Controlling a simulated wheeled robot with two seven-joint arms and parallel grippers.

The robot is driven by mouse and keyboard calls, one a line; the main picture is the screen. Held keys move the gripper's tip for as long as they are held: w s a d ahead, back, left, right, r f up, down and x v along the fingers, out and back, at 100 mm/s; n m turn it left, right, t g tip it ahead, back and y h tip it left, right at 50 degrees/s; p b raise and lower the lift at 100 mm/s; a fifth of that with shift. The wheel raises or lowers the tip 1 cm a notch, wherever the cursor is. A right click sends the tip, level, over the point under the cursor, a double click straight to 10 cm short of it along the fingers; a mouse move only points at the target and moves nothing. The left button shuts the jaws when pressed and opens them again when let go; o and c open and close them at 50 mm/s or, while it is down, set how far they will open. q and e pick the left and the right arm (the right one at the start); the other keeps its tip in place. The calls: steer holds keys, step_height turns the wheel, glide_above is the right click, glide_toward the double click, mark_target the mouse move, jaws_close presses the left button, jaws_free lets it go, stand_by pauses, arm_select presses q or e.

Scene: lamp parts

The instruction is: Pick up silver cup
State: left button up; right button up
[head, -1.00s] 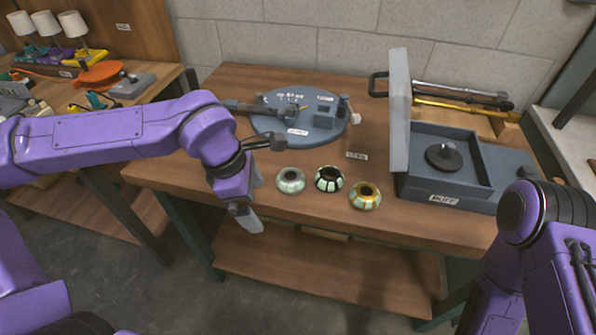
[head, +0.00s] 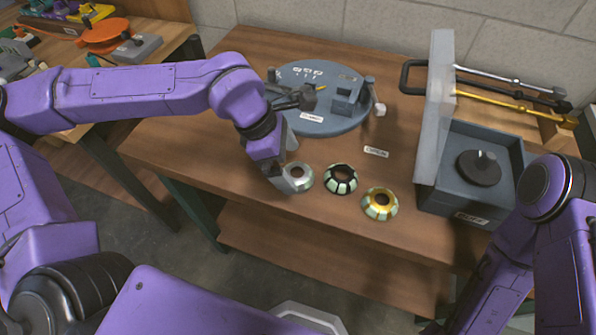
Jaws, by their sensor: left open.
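The silver cup (head: 300,176) sits on the wooden table, the leftmost of three round cups with pale green panels. My left gripper (head: 286,180) is over the left side of the silver cup, pointing down. Its jaws are open, and the near finger partly covers the cup's left edge. I cannot tell whether a finger touches the cup. My right arm comes in at the lower right, but its gripper is out of the picture.
A black cup (head: 341,179) and a gold cup (head: 380,204) stand close to the right of the silver one. A round grey fixture (head: 318,122) lies behind them. A grey buff box (head: 445,197) with a raised lid stands at right.

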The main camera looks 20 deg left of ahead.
arm_select(q)
steer(key=x, duration=0.3)
steer(key=shift+s, duration=0.1)
steer(key=c, duration=1.1)
steer(key=shift+c, duration=0.2)
